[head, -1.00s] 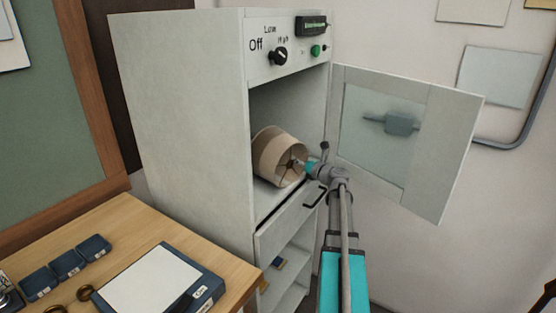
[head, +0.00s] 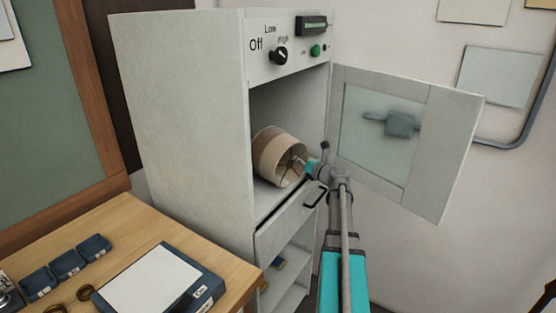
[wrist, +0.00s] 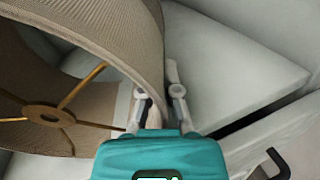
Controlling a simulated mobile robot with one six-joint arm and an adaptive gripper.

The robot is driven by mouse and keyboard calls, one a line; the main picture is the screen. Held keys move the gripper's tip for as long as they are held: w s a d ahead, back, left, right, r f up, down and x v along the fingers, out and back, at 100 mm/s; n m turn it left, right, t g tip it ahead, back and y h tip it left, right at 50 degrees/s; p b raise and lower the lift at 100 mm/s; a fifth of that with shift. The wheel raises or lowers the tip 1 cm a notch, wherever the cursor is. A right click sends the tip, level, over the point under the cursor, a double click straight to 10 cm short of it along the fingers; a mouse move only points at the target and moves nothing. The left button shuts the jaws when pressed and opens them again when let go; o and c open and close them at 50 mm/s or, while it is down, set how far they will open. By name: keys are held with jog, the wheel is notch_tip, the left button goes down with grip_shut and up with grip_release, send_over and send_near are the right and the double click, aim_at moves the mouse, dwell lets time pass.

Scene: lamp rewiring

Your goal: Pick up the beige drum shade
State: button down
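The beige drum shade (head: 272,156) lies on its side inside the open cabinet, with its open end and brass spokes toward the front right. In the wrist view the shade (wrist: 115,28) fills the upper left, with its hub and spokes at the lower left. My gripper (wrist: 160,90) is at the shade's rim, one finger on the inner side and the other on the outer side. The fingers are close together with the wall between them. In the head view my gripper (head: 306,167) is at the shade's right edge, and its fingertips are hard to make out.
The cabinet (head: 180,110) has a control panel above the compartment. Its door (head: 440,150) stands open to the right. A drawer front with a dark handle (head: 316,197) is below the shade.

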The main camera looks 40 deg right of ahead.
jog(key=shift+r, duration=0.2)
jog(key=shift+r+p, duration=0.75)
jog(key=shift+p, duration=0.2)
jog(key=s+r+p, duration=1.1)
jog(key=s, duration=0.3)
jog(key=shift+a, duration=0.3)
jog(key=shift+a, duration=0.1)
